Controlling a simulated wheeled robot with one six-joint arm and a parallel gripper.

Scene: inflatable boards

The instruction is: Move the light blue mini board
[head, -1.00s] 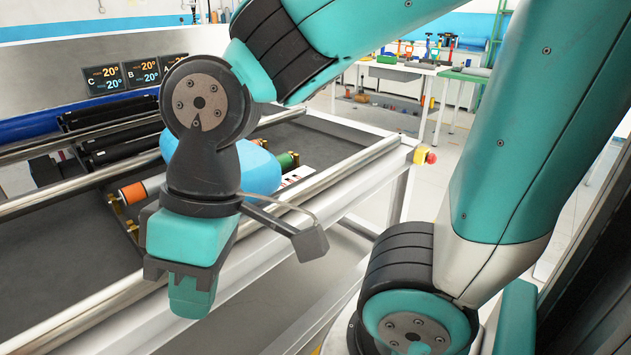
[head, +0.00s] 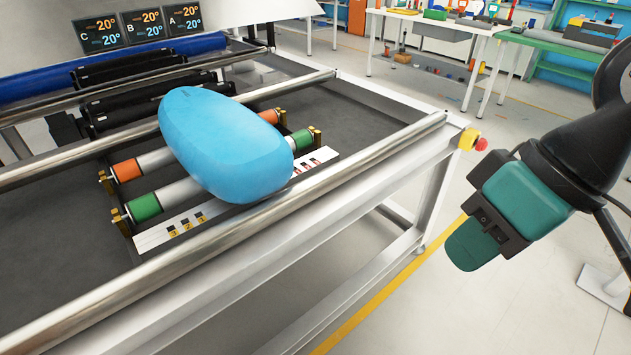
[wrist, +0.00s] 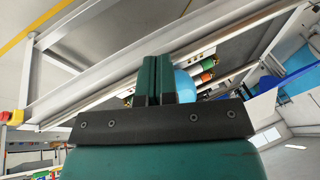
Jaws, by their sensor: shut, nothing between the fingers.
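The light blue mini board (head: 225,145) is a smooth, rounded, elongated shape. In the head view it lies tilted across rollers with orange and green ends on the machine bed, left of centre. In the wrist view part of the board (wrist: 185,86) shows behind my fingers; the rest is hidden. My gripper (head: 472,246) is at the right in the head view, outside the machine frame and well apart from the board. In the wrist view my gripper's two green fingers (wrist: 157,80) are together with nothing between them.
A metal rail (head: 250,220) runs along the machine's near side. A yellow and red button (head: 472,140) sits at the frame's corner. A dark roller (head: 150,95) and temperature displays (head: 143,24) are behind the board. Worktables (head: 440,25) stand at the back; open floor lies between.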

